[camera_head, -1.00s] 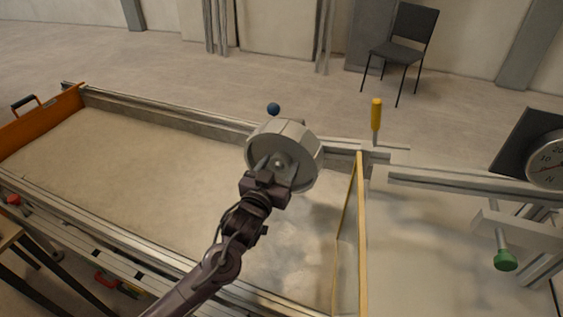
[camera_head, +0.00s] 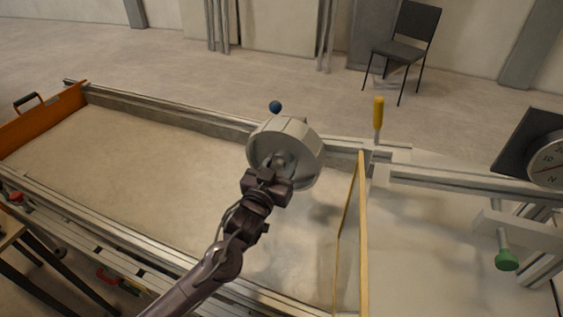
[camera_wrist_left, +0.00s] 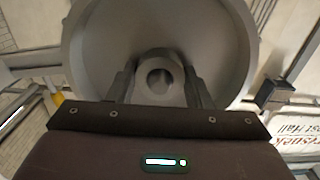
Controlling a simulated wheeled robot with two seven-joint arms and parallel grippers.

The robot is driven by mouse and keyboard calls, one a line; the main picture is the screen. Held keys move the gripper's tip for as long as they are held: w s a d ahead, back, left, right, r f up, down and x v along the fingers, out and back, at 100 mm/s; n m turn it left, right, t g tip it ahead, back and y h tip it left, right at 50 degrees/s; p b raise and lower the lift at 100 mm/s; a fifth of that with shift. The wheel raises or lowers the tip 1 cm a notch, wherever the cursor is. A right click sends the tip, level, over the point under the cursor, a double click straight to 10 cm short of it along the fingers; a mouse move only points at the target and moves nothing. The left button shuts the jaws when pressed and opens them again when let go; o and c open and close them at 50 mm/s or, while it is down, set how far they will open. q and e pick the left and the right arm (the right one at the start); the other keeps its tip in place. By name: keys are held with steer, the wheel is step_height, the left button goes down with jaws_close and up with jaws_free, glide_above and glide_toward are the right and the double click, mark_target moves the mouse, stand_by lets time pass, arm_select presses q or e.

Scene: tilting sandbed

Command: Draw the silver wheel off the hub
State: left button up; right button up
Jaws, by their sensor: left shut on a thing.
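The silver wheel (camera_head: 302,143) is a broad grey disc with a faceted rim, standing tilted above the near-right part of the sandbed in the head view. It fills the upper part of the left wrist view (camera_wrist_left: 95,45). My left gripper (camera_head: 274,163) reaches it from below and in front. In the left wrist view, its two fingers (camera_wrist_left: 157,85) stand on either side of the round boss at the wheel's centre, shut on it. The hub behind the wheel is hidden, so I cannot tell how far the wheel sits on it. My right gripper is not in view.
The sandbed (camera_head: 130,160) has metal side rails and an orange end wall (camera_head: 45,122). A thin wooden-edged panel (camera_head: 363,235) stands right of the wheel. Farther right are a yellow handle (camera_head: 378,113), a dial (camera_head: 549,160) and a green knob (camera_head: 507,261). A blue ball (camera_head: 275,107) is behind the wheel.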

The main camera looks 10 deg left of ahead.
arm_select(q)
steer(key=shift+s+r, duration=0.1)
steer(key=shift+r, duration=0.1)
steer(key=shift+s+a+p, duration=0.15)
steer(key=shift+s+p, duration=0.35)
steer(key=shift+s, duration=0.2)
steer(key=shift+s+a+p, duration=0.15)
steer(key=shift+s+p, duration=0.35)
steer(key=shift+s, duration=0.2)
steer(key=shift+s, duration=0.2)
steer(key=shift+s+a+p, duration=0.15)
steer(key=shift+s+p, duration=0.3)
steer(key=shift+s, duration=0.25)
steer(key=shift+s+a+p, duration=0.15)
steer(key=shift+s+p, duration=0.25)
steer(key=shift+s, duration=0.3)
steer(key=shift+s, duration=0.15)
steer(key=shift+s+a+p, duration=0.15)
steer(key=shift+s+p, duration=0.3)
steer(key=shift+s, duration=0.25)
steer(key=shift+s+a+p, duration=0.15)
steer(key=shift+s+p, duration=0.25)
steer(key=shift+s, duration=0.3)
steer(key=shift+s, duration=0.1)
